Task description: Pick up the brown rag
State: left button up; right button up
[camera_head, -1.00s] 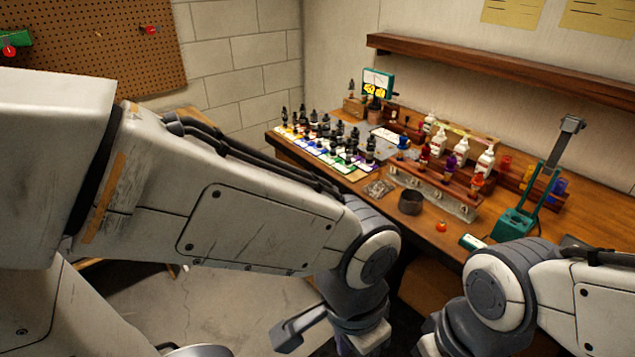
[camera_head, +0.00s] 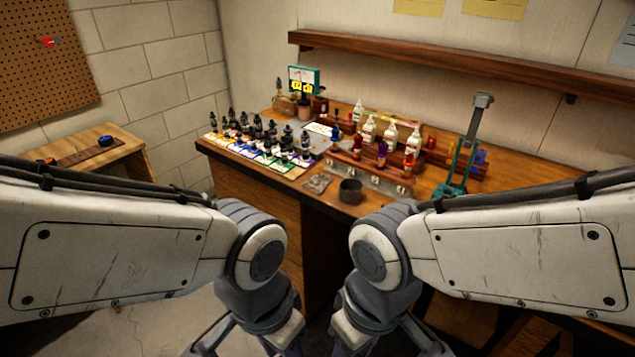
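I cannot clearly pick out the brown rag. A small crumpled grey-brown patch (camera_head: 317,182) lies at the workbench's front edge, left of a dark round cup (camera_head: 350,191); I cannot tell whether it is cloth. My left gripper (camera_head: 228,348) and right gripper (camera_head: 408,348) hang low at the bottom edge, in front of the bench and well apart from that patch. Both are partly cut off by the frame, so their opening is unclear.
The wooden workbench (camera_head: 250,193) carries several dark-capped bottles (camera_head: 258,135), white bottles (camera_head: 390,135) and a green stand (camera_head: 462,160). A low wooden side table (camera_head: 130,150) stands at the left with a blue item (camera_head: 106,141). A shelf (camera_head: 420,65) runs above. Floor is open at lower left.

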aim_at(319, 183)
jog(key=k, duration=0.55)
jog(key=u, duration=0.9)
jog(key=i, duration=0.75)
jog(key=u, duration=0.6)
jog(key=i, duration=1.35)
jog(key=z, duration=1.2)
jog(key=i, duration=0.45)
jog(key=z, duration=0.45)
